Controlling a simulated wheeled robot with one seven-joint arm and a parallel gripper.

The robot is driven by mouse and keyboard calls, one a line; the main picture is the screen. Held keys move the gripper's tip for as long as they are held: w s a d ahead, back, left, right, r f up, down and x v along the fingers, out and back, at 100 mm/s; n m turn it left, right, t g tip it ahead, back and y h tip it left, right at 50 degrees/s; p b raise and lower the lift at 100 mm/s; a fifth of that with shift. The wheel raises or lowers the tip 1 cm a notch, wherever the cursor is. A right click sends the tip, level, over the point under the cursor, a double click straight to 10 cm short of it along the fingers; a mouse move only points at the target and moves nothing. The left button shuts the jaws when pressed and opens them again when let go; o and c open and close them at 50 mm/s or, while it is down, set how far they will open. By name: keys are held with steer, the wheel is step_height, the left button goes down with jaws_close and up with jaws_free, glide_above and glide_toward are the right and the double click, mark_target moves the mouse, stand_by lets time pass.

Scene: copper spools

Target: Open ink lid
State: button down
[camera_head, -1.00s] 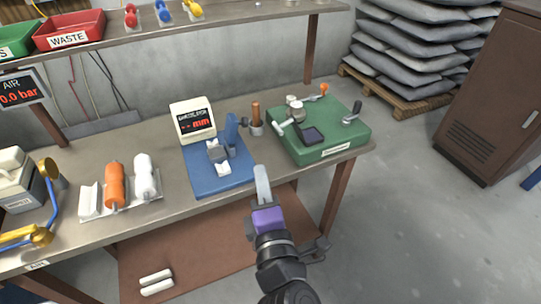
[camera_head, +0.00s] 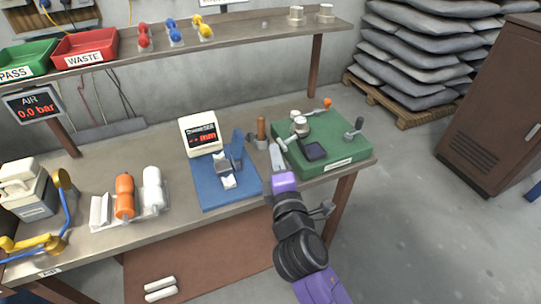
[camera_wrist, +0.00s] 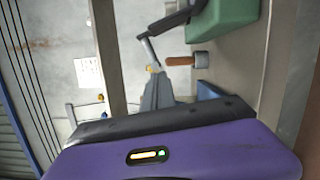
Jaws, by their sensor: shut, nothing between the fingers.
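The green machine (camera_head: 345,160) sits at the right end of the bench, with a dark square lid-like part (camera_head: 315,151) on its near left side and a round silver part (camera_head: 301,125) behind it. I cannot tell for sure which part is the ink lid. My gripper (camera_head: 275,153) is shut and empty, just left of the machine's front left corner, apart from the dark square part as far as I can tell. In the wrist view my gripper (camera_wrist: 156,88) points upward in the picture; the green machine (camera_wrist: 236,14) is cut off at the top right.
A blue gauge stand (camera_head: 225,192) with a display (camera_head: 201,135) stands left of my gripper. A brown-handled tool (camera_head: 261,130) stands just behind it. A black crank knob (camera_head: 354,128) and an orange knob (camera_head: 327,103) rise from the machine. A shelf (camera_head: 250,33) crosses above the bench.

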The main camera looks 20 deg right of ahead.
mark_target(286, 149)
steer(key=r+m+p, duration=0.1)
steer(key=d+r+m+p, duration=0.1)
steer(key=p, duration=0.1)
steer(key=r+m+p, duration=0.1)
steer(key=p, duration=0.1)
steer(key=shift+d+g, duration=0.4)
steer(key=shift+d+r+m+p, duration=0.15)
steer(key=shift+d+m+p, duration=0.2)
steer(key=shift+m+p, duration=0.25)
